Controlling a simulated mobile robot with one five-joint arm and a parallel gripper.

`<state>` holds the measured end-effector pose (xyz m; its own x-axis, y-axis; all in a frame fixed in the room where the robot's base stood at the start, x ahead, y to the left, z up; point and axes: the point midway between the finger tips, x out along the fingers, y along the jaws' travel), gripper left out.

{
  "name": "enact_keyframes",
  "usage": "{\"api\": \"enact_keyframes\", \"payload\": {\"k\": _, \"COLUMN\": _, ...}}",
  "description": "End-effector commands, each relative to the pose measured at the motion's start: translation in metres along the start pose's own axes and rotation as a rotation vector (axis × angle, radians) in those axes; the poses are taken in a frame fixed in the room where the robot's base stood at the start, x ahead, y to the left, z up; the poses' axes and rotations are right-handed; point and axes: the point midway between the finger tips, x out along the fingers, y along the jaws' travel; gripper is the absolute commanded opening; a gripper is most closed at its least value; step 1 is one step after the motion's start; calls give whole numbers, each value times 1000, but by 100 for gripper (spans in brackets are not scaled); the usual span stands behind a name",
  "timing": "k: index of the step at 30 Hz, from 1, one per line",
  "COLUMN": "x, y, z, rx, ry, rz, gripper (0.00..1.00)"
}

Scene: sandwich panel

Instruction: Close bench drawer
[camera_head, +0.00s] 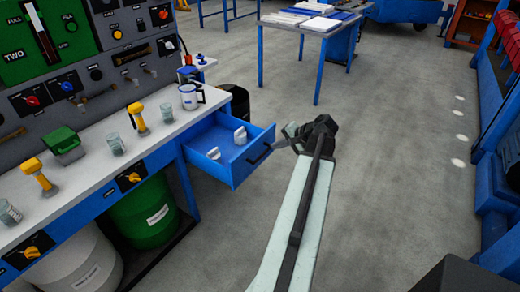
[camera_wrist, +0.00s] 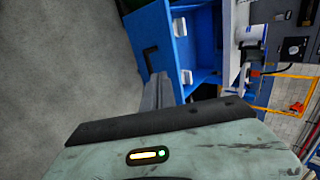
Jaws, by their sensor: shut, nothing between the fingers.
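The blue bench drawer (camera_head: 238,165) is pulled out from the right end of the bench, with its dark handle (camera_head: 260,155) on the front. Two small white objects lie inside it. My gripper (camera_head: 278,144) is shut and empty, just right of the drawer front near the handle. In the wrist view the drawer (camera_wrist: 190,45) stands open, turned sideways, with the handle (camera_wrist: 150,60) at its left. The shut fingers (camera_wrist: 157,92) reach up close to the drawer front. I cannot tell whether they touch it.
The bench top (camera_head: 85,180) holds a mug (camera_head: 190,96), yellow tools, glasses and a green box (camera_head: 63,145). A green barrel (camera_head: 145,210) stands below it, and a black bin (camera_head: 235,100) stands behind the drawer. Floor (camera_head: 400,130) to the right is clear.

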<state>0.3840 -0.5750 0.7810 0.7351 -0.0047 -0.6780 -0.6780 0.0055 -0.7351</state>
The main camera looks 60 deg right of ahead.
Motion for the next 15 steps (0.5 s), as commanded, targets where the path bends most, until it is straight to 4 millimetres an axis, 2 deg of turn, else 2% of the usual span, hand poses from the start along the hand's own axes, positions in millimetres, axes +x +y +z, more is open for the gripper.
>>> {"api": "enact_keyframes", "payload": {"k": 5, "x": 30, "y": 5, "z": 0, "rx": -4, "ry": -3, "rz": 1, "gripper": 0}}
{"api": "enact_keyframes", "payload": {"k": 15, "x": 105, "y": 6, "z": 0, "rx": -4, "ry": -2, "rz": 3, "gripper": 0}}
